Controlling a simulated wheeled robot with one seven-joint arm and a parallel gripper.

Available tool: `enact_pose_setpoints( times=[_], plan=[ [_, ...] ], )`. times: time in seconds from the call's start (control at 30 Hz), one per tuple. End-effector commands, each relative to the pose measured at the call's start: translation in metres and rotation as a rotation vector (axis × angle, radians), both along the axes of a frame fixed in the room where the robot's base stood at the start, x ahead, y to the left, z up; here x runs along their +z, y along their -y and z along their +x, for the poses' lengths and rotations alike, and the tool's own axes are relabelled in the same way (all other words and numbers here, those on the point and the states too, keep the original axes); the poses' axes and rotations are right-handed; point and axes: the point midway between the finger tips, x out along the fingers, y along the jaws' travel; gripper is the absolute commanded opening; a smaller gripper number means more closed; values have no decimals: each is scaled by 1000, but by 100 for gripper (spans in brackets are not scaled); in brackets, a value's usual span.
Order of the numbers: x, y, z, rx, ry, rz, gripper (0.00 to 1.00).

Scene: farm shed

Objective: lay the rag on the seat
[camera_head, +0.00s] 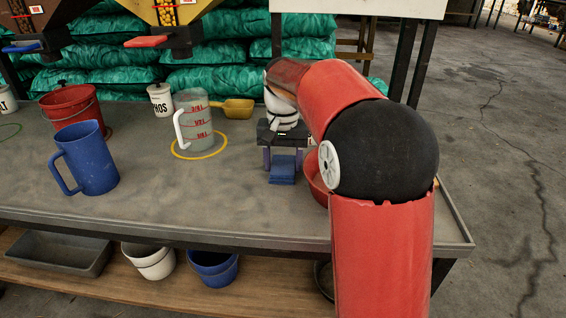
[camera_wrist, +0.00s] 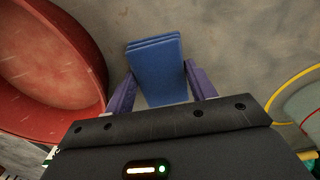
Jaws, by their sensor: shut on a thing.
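The rag is a folded blue pad (camera_head: 282,171), seen low between the fingers of my gripper (camera_head: 283,163) over the table's right part. In the wrist view the rag (camera_wrist: 157,72) sits between the two purple fingers and its layered edge faces away. My gripper (camera_wrist: 160,84) is shut on it. Whether the rag touches the tabletop is hard to tell. I cannot make out anything clearly a seat in either view.
A red bowl (camera_head: 314,184) stands right beside my gripper, partly behind my arm. A clear measuring jug (camera_head: 194,122) stands in a yellow ring to the left. The front middle is bare.

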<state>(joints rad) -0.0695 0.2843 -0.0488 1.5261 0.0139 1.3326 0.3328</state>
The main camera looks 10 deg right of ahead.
Motion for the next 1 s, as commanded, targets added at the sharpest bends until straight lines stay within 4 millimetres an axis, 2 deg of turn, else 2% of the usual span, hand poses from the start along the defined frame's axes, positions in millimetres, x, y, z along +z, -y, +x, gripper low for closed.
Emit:
enact_pose_setpoints(
  times=[0.3,0.33,0.4,0.73,0.87,1.0],
  plan=[
    [-3,0,0,0,1,0,34],
    [-2,0,0,0,1,0,59],
    [-1,0,0,0,1,0,64],
    [5,0,1,0,3,0,64],
    [24,0,1,0,5,0,64],
    [55,0,1,-1,6,0,64]
  ],
)
